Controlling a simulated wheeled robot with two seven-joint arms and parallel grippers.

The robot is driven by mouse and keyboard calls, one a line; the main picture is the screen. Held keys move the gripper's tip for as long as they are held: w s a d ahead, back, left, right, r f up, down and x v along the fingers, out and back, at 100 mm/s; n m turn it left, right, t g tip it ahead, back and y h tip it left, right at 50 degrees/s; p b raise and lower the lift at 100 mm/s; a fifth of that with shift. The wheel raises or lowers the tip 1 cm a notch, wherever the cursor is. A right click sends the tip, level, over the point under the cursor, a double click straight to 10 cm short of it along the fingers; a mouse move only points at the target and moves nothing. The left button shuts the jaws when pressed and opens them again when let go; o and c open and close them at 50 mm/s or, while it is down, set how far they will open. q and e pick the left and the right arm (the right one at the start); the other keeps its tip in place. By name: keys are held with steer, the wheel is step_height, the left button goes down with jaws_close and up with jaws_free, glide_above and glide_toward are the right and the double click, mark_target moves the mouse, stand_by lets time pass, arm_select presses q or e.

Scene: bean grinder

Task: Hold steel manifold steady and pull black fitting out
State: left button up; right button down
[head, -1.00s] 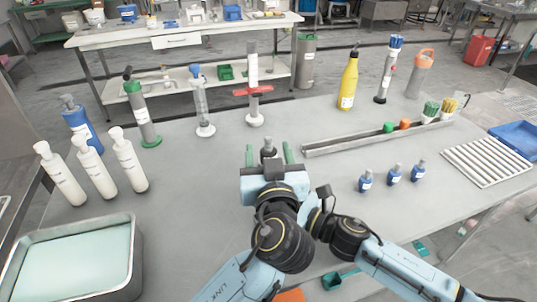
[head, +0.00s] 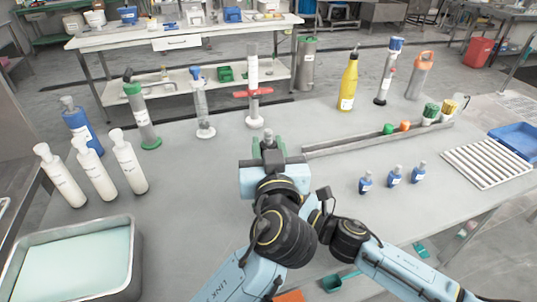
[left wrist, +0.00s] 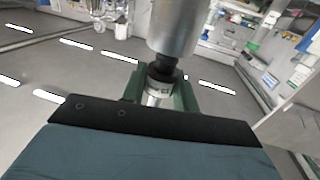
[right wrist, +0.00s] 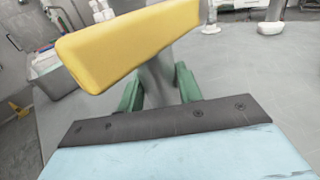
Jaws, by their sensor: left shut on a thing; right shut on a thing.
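In the left wrist view a thick steel cylinder, part of the steel manifold (left wrist: 177,30), hangs at the top. The black fitting (left wrist: 160,72) shows just below it, above a silvery collar. My left gripper (head: 269,146) has its green fingers closed on either side of the fitting; they also show in the left wrist view (left wrist: 158,97). In the right wrist view my right gripper (right wrist: 160,92) is closed on a grey metal body, apparently the manifold, with a yellow handle (right wrist: 130,42) across its top. In the head view my left arm hides the right gripper and most of the manifold.
A long metal rail tray (head: 385,138) lies to the right, with small blue bottles (head: 395,176) before it. White bottles (head: 128,160) and a steel basin (head: 72,262) stand at left. Cylinders on bases (head: 254,95) stand behind. Bare table lies between.

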arm_select(q)
step_height(320, 180, up, 8)
steer(key=shift+f, duration=0.1)
arm_select(e)
steer(key=c, duration=0.9)
jaws_free()
steer(key=shift+o, duration=0.2)
